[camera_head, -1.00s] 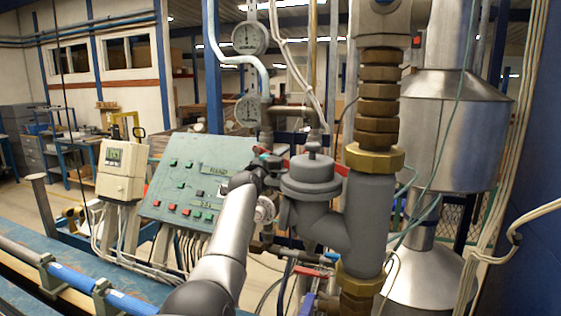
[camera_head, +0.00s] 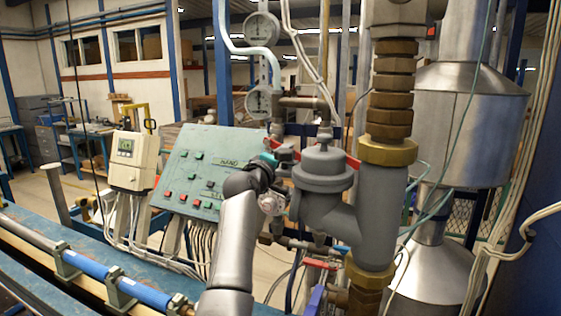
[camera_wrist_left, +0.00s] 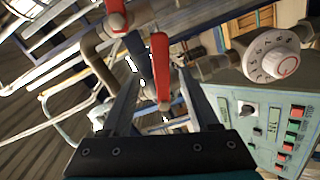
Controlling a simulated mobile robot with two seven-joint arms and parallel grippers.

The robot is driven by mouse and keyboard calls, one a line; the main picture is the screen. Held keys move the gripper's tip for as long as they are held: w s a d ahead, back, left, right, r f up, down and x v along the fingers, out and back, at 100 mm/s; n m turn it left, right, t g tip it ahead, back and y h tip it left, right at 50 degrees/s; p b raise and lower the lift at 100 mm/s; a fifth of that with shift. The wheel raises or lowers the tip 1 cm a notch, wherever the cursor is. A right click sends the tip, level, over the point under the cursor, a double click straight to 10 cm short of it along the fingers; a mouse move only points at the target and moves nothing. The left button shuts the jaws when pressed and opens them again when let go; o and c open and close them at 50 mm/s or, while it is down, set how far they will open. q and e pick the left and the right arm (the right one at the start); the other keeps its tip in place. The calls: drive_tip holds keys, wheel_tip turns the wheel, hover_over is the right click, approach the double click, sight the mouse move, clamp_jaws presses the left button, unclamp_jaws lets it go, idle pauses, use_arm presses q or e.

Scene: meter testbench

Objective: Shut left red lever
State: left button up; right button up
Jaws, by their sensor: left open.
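In the left wrist view, a red lever (camera_wrist_left: 160,62) stands between the two fingers of my left gripper (camera_wrist_left: 156,90). The gripper is open, with a finger on each side of the lever; I cannot tell whether either touches it. A second red lever (camera_wrist_left: 116,10) is on the pipe at the top edge. In the head view, my left arm reaches up to the pipes beside the grey meter body (camera_head: 324,178); its fingers are hidden there. Part of a red lever (camera_head: 353,161) shows behind the meter body. My right gripper is in neither current view.
A white round dial (camera_wrist_left: 272,60) and the green button panel (camera_wrist_left: 275,132) lie right of the fingers. In the head view, the panel (camera_head: 205,160) stands left of the arm. Brass fittings (camera_head: 390,105) and a lower red handle (camera_head: 319,265) are to the right.

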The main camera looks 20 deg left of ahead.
use_arm(q)
drive_tip(key=shift+s, duration=1)
